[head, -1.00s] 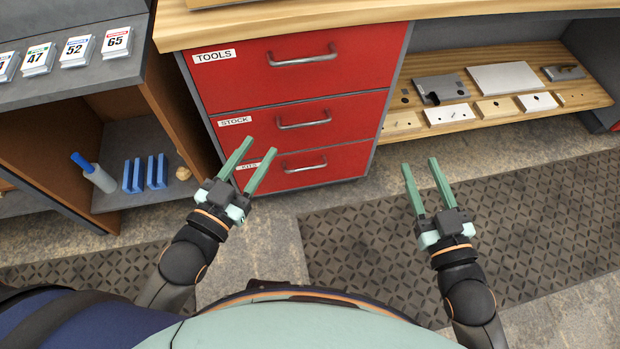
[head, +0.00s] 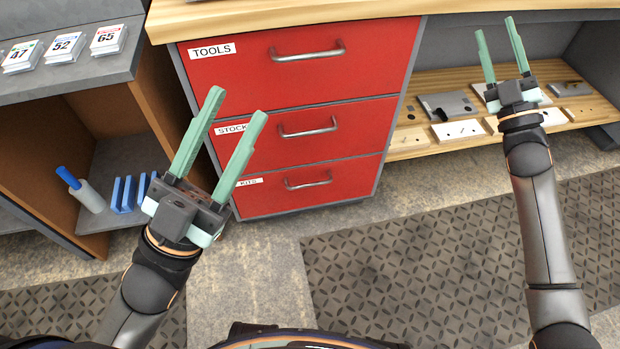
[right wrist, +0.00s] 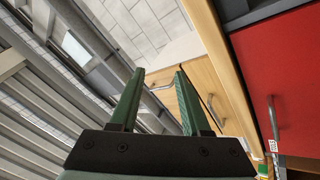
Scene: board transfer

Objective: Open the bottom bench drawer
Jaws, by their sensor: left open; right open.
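The red bench has three stacked drawers, labelled TOOLS, STOCK and KITS, all shut. The bottom drawer (head: 280,197) carries a silver bar handle (head: 308,181). My left gripper (head: 238,102) is open and empty. In the head view it overlaps the left edge of the drawers, in front of the STOCK label, left of the bottom handle and not touching it. My right gripper (head: 496,26) is open and empty, up and to the right of the drawers, in front of the shelf. Its fingers also show in the right wrist view (right wrist: 159,75), with nothing between them.
A wooden shelf (head: 470,140) with plates and blocks lies right of the drawers. Left stands a grey-topped cabinet (head: 75,80) with number cards, a bottle (head: 85,192) and blue pieces (head: 124,193) below. The floor mat (head: 420,255) before the drawers is clear.

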